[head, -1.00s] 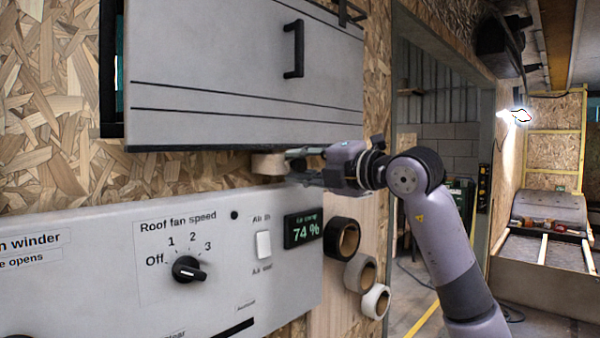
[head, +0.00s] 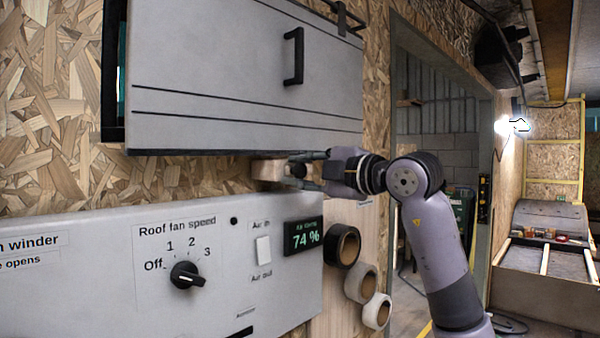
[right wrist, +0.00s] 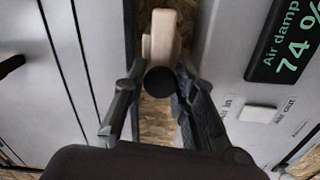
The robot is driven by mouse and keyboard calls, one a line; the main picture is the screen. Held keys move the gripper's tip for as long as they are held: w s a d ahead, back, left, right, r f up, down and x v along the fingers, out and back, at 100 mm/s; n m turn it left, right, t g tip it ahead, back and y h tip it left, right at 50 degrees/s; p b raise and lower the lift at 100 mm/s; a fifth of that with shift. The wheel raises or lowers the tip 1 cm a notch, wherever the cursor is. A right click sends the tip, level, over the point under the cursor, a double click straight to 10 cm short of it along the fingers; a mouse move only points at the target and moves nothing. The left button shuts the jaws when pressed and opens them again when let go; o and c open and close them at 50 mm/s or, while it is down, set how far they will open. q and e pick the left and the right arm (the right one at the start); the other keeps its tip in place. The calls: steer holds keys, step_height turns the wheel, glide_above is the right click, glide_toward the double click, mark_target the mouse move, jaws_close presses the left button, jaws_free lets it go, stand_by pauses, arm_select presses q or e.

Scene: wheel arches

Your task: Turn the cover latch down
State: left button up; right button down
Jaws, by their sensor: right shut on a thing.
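The cover (head: 215,120) is a grey hinged-looking panel with a black handle (head: 293,56). Just under its lower right edge is the cover latch (head: 267,170), a pale wooden block with a dark round knob. In the right wrist view the latch (right wrist: 161,38) shows between the cover's edge and the grey control panel, its black knob in front. My right gripper (head: 300,169) is shut on the latch at its knob, one finger on each side; it also shows in the right wrist view (right wrist: 158,85). My left gripper is not in view.
The control panel (head: 110,290) sits close below, with a fan knob (head: 187,274), a white switch (head: 263,250) and a display (head: 303,236). Several tape rolls (head: 342,245) hang beside it. A doorway (head: 440,150) opens to the right.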

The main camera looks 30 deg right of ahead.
steer(key=shift+f, duration=0.1)
steer(key=c, duration=1.3)
jaws_free()
steer(key=v, duration=1.2)
